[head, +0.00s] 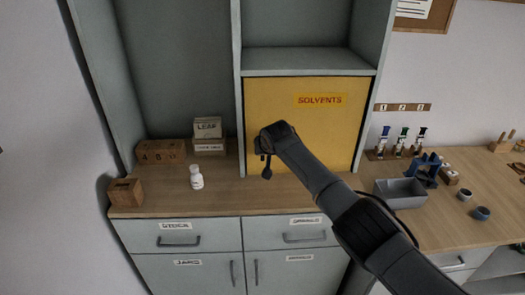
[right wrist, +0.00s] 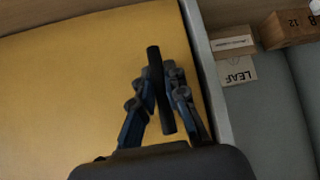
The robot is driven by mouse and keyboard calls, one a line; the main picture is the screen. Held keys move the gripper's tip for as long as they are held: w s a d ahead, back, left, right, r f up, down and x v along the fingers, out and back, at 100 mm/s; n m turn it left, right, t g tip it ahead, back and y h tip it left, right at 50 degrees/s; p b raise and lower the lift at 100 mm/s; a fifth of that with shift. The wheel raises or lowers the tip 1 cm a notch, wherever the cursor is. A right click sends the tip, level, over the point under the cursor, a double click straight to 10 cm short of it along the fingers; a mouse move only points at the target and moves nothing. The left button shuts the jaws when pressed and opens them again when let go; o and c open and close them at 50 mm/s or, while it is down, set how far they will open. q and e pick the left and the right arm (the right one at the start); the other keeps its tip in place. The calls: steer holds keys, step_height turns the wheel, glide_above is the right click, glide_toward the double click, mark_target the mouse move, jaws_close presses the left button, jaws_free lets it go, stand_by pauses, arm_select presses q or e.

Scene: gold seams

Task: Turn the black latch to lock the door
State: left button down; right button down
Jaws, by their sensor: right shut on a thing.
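The yellow door (head: 310,125), labelled SOLVENTS, looks closed in the grey cabinet in the head view. It also fills the left of the right wrist view (right wrist: 60,100). The black latch (right wrist: 154,62) is a dark bar near the door's edge beside the grey frame. My right gripper (right wrist: 162,92) is shut on this bar, with a finger on each side and the bar's end sticking out past them. In the head view my right gripper (head: 264,148) is at the door's lower left, where my arm hides most of the latch. My left gripper is not in view.
A white bottle (head: 196,178), wooden boxes (head: 160,151) and a LEAF box (head: 208,128) stand on the counter left of the door. A grey tray (head: 400,194), a blue rack (head: 427,170) and small cups stand at right. The counter before the bottle is clear.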

steer(key=c, duration=1.3)
jaws_free()
steer(key=shift+c, duration=0.2)
steer(key=shift+s, duration=0.1)
steer(key=v, duration=1.1)
steer(key=shift+s+r, duration=0.25)
steer(key=shift+d, duration=0.1)
